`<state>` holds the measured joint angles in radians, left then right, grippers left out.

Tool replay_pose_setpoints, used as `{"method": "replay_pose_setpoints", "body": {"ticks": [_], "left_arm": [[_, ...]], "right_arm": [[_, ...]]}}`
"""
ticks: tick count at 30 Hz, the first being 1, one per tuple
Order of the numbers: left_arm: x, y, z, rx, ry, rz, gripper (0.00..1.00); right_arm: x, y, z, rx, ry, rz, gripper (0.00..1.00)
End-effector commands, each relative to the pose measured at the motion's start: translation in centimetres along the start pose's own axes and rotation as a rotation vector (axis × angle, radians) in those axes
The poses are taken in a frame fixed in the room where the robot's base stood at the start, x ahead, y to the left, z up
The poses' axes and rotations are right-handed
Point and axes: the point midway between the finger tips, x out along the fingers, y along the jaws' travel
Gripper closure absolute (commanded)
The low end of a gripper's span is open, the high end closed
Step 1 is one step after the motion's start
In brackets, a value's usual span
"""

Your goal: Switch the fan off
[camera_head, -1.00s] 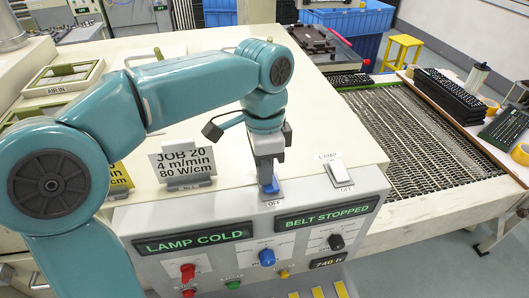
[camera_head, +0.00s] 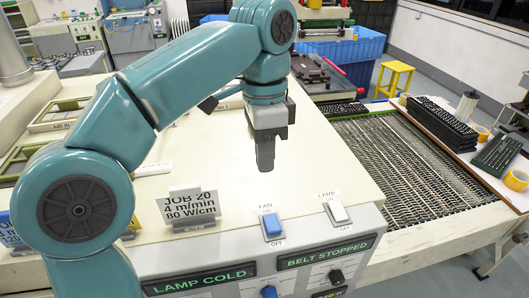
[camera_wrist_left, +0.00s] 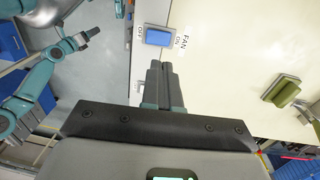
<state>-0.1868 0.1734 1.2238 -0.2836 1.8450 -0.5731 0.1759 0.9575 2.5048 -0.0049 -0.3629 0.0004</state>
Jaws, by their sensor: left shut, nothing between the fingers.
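The fan switch (camera_head: 272,226) is a blue rocker on the sloped top edge of the grey control panel, with FAN and ON above it and OFF below. It also shows in the left wrist view (camera_wrist_left: 159,37), just beyond the fingertips. I cannot tell for certain which way the rocker is tipped. My left gripper (camera_head: 265,168) is shut and empty, pointing down above and behind the switch, apart from it. Its fingers (camera_wrist_left: 164,68) are together in the left wrist view. My right gripper (camera_wrist_left: 92,33) shows small at the left of that view; its jaws are unclear.
A white lamp switch (camera_head: 337,211) sits right of the fan switch. A JOB 20 card (camera_head: 189,208) stands to its left. Displays below read LAMP COLD (camera_head: 200,280) and BELT STOPPED (camera_head: 326,251). A mesh conveyor belt (camera_head: 400,165) lies to the right.

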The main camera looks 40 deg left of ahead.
Motion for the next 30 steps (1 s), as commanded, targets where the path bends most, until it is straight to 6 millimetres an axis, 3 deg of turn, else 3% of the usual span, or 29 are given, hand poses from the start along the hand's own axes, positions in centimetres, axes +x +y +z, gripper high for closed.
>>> {"method": "replay_pose_setpoints", "body": {"ticks": [7,11,24,30], "left_arm": [[0.1,-0.1,0.1,-0.019,0.0,0.0,1.0],[0.1,0.0,0.2,-0.157,-0.007,0.004,1.0],[-1.2,0.5,0.6,-1.246,-0.045,0.05,1.0],[-1.0,0.1,0.4,-1.546,-0.063,0.067,1.0]], "right_arm": [[0.0,0.0,0.0,0.0,0.0,0.0,0.33],[0.0,0.0,0.0,0.0,0.0,0.0,0.33],[0.6,0.2,0.0,0.0,0.0,0.0,0.33],[1.4,0.5,0.0,0.0,0.0,0.0,0.33]]}}
